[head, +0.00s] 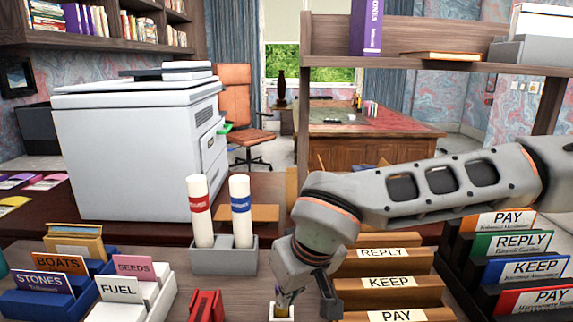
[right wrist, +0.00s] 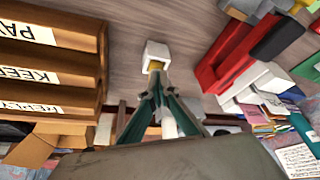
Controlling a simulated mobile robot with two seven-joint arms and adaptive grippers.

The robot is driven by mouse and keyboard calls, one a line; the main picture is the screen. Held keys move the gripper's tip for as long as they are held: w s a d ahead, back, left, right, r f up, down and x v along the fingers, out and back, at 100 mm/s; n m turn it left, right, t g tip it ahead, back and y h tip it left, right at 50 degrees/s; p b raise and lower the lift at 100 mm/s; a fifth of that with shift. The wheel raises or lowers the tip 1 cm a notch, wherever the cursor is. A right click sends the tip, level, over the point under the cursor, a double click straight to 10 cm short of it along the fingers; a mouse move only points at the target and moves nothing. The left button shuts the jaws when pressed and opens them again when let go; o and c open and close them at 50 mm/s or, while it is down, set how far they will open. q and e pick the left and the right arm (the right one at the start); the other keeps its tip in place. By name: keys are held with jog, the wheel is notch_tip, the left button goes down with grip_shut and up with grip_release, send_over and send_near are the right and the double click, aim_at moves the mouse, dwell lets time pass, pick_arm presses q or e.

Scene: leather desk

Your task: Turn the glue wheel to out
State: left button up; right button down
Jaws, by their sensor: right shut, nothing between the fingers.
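A small white block (head: 282,316) with a yellow piece on its top stands at the bottom middle of the head view. It also shows at the upper middle of the right wrist view (right wrist: 157,49). It may be the glue holder, but I cannot make out a wheel or any mark on it. My right gripper (head: 285,298) points down right over the block. In the right wrist view its fingertips (right wrist: 156,76) are together at the yellow piece, with nothing held between them. I cannot tell whether they touch it. My left gripper is not in view.
Wooden sorting slots labelled REPLY, KEEP and PAY (head: 388,283) stand close right of my gripper. A red object (head: 206,305) lies to its left. A grey holder (head: 223,258) with two white tubes stands behind. Card boxes (head: 120,290) fill the left front.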

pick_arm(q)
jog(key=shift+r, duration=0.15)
pick_arm(e)
jog(key=shift+w, duration=0.15)
pick_arm(q)
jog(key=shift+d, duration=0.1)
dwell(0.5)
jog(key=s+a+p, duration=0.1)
jog(key=p, duration=0.2)
pick_arm(e)
jog(key=shift+w+d+r, duration=0.1)
jog(key=shift+w+d, duration=0.2)
jog(key=shift+d, duration=0.3)
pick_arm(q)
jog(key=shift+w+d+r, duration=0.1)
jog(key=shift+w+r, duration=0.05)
pick_arm(e)
jog(key=shift+w, duration=0.1)
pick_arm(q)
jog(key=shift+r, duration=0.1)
